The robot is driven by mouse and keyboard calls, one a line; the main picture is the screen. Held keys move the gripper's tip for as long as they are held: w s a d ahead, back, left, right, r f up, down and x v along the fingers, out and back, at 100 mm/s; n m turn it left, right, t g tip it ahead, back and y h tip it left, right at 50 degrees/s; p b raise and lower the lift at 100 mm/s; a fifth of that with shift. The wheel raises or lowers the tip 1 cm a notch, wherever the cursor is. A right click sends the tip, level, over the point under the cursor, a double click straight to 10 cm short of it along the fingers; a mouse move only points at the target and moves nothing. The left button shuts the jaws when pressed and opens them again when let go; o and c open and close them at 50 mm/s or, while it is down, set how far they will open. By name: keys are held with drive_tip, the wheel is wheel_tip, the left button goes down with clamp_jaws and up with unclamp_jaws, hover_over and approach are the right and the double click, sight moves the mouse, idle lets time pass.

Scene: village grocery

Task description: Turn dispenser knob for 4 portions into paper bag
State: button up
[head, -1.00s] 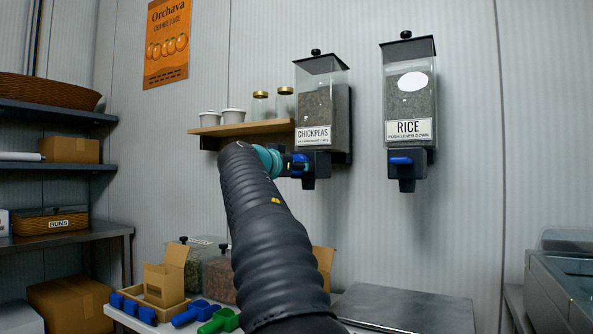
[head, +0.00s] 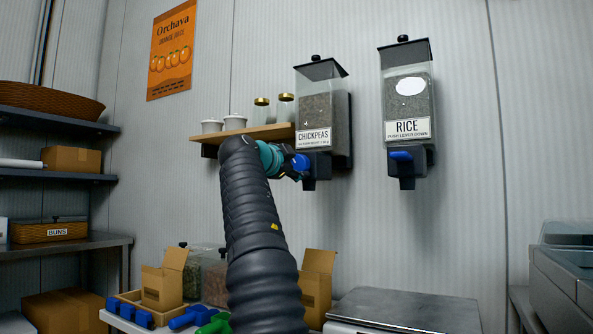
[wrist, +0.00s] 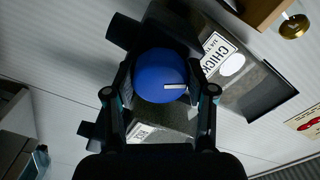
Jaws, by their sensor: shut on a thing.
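The chickpeas dispenser (head: 325,112) hangs on the wall, with a label and a dark spout (head: 309,184) below. Its round blue knob (wrist: 158,70) fills the middle of the wrist view, its white mark pointing right there. My gripper (wrist: 162,88) is shut on the knob, one finger on each side. In the head view my gripper (head: 296,167) is small and partly hides the knob. A brown paper bag (head: 316,288) stands open below the dispenser, partly behind my arm. Another brown open bag (head: 163,284) stands in a wooden tray at left. The bags' insides are hidden.
The rice dispenser (head: 408,105) with a blue lever hangs to the right. A wooden shelf (head: 245,133) with jars and pots is close on the left. A metal scale (head: 405,310) and blue and green scoops (head: 190,318) lie below.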

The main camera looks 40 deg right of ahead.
drive_tip(key=m, duration=0.6)
drive_tip(key=shift+r, duration=0.1)
idle(0.5)
drive_tip(key=o, duration=1.2)
drive_tip(key=shift+c, duration=0.2)
drive_tip(key=shift+m, duration=0.3)
drive_tip(key=shift+a, duration=0.1)
drive_tip(key=v, duration=1.2)
